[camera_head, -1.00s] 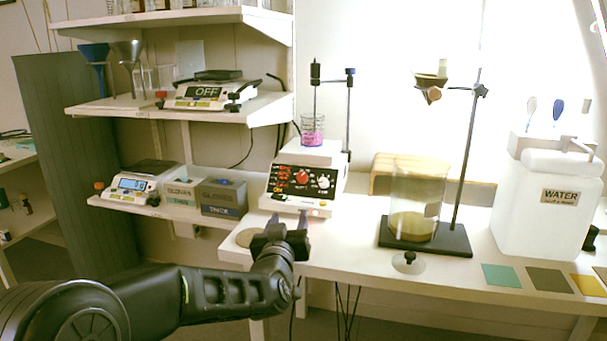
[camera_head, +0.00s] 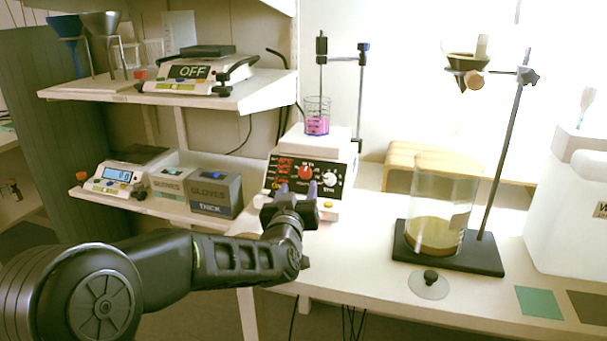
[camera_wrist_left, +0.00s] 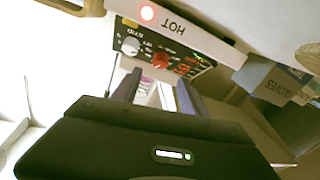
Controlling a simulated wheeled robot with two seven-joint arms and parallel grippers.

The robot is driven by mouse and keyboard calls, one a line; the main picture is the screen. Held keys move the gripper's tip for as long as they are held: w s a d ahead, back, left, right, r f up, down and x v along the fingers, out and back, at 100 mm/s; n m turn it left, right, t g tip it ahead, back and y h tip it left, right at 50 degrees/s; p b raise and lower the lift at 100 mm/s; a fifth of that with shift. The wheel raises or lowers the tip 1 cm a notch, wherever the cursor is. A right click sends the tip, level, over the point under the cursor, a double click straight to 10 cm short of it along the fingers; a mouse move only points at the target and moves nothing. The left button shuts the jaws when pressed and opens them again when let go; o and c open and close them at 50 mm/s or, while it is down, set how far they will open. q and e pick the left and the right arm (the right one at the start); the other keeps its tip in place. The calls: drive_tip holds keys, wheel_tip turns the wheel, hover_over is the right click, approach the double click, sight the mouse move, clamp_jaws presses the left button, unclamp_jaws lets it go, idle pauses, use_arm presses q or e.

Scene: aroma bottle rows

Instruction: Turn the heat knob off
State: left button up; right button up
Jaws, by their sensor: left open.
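The hot plate (camera_head: 327,148) stands on the bench with a black front panel, a red knob (camera_head: 305,172) and a white knob (camera_head: 330,178). Red digits glow left of the red knob. A beaker of pink liquid (camera_head: 316,122) sits on its top. In the left wrist view the red knob (camera_wrist_left: 160,60) shows beyond the fingers, beside the white knob (camera_wrist_left: 130,46), with a lit red light and the word HOT above. My left gripper (camera_head: 298,188) is open and empty, just in front of and below the panel, apart from the knobs. My right gripper is out of view.
A stand rod rises behind the hot plate. Glove boxes (camera_head: 216,193) and a balance (camera_head: 125,178) sit on the lower left shelf. A glass cylinder (camera_head: 443,200) on a black stand base (camera_head: 480,256) stands to the right. Bare bench (camera_head: 370,235) lies between.

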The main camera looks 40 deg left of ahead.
sight(304, 172)
use_arm(q)
drive_tip(key=shift+w, duration=0.1)
drive_tip(key=x, duration=0.7)
drive_tip(key=shift+w+a+b, duration=0.2)
drive_tip(key=shift+w+b, duration=0.1)
drive_tip(key=shift+b, duration=0.05)
drive_tip(key=shift+c, duration=0.4)
clamp_jaws()
